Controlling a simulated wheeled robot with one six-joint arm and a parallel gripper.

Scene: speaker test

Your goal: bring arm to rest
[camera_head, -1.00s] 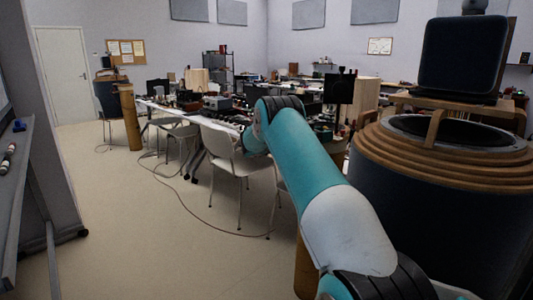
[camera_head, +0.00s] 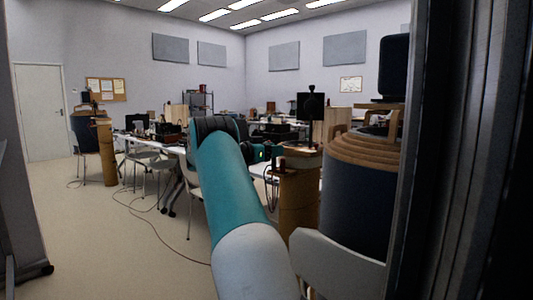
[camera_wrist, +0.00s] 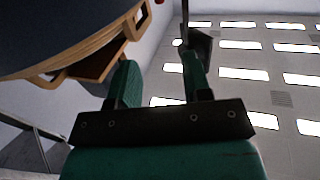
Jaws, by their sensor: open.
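My arm (camera_head: 232,185), teal and white, rises from the bottom centre of the head view and bends at a dark joint near the middle. Beyond the bend, its far end points right, and the gripper is too small and dark there to make out clearly. In the wrist view my gripper (camera_wrist: 159,62) has its two green fingers apart, with nothing held between them. The wrist camera looks up toward the ceiling lights (camera_wrist: 238,45).
A large dark drum with a wooden rim (camera_head: 350,150) stands right of my arm, with a wooden pillar (camera_head: 298,205) beside it. A white chair (camera_head: 335,262) is at the lower right. Cluttered tables (camera_head: 170,145) stand behind. Open floor (camera_head: 100,240) lies left, with a cable across it.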

